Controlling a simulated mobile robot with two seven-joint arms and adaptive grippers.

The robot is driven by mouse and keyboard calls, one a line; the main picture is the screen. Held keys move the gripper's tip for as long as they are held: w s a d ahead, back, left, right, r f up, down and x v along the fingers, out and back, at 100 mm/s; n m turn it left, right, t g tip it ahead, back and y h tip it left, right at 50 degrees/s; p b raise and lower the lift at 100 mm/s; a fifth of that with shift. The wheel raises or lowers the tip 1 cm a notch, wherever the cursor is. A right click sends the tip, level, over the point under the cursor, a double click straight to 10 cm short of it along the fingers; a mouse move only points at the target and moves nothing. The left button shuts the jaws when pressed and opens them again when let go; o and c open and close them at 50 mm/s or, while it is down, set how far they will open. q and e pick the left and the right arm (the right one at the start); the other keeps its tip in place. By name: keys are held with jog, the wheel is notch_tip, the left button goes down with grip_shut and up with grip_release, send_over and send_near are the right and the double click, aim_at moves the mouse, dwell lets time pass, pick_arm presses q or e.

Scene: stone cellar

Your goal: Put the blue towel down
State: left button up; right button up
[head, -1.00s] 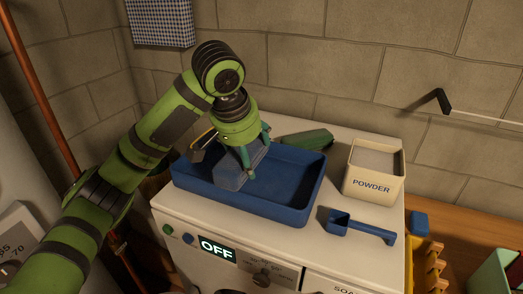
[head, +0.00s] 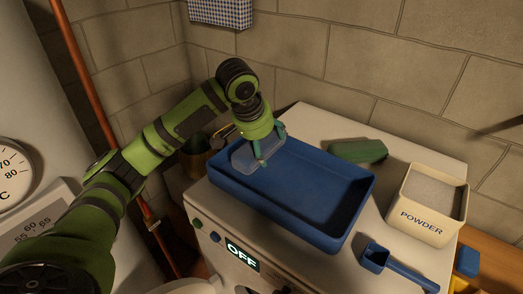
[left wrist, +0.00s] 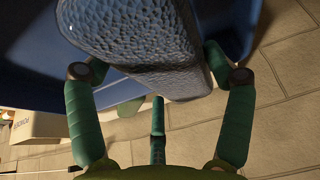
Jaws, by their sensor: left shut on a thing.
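The blue towel (head: 243,157) is a small grey-blue folded piece with a textured surface. My left gripper (head: 264,155) is shut on it, at the left back end of the blue tray (head: 290,232) on the washing machine. I cannot tell whether the towel touches the tray floor. In the left wrist view the towel (left wrist: 140,40) lies between the green fingers of the gripper (left wrist: 158,80), with the tray behind it. My right gripper is not in view.
The white machine top (head: 313,124) also carries a green object (head: 357,151) behind the tray, a powder box (head: 430,198) at the right and a blue scoop (head: 395,268) in front. The right part of the tray is empty. A stone wall (head: 365,55) stands behind.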

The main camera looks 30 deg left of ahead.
pick_arm(q)
jog(key=shift+a+f, duration=0.4)
jog(key=shift+a, duration=0.1)
notch_tip(320, 180, down, 3)
jog(key=shift+d+f+p, duration=0.1)
jog(key=shift+p, duration=0.95)
jog(key=shift+f, duration=0.3)
jog(key=shift+w, duration=0.1)
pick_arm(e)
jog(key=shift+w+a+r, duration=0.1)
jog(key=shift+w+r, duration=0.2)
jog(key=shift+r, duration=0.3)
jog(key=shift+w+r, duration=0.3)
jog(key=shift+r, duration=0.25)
pick_arm(q)
jog(key=shift+f, duration=0.2)
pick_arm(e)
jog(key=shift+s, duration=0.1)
pick_arm(q)
jog(key=o, duration=1.1)
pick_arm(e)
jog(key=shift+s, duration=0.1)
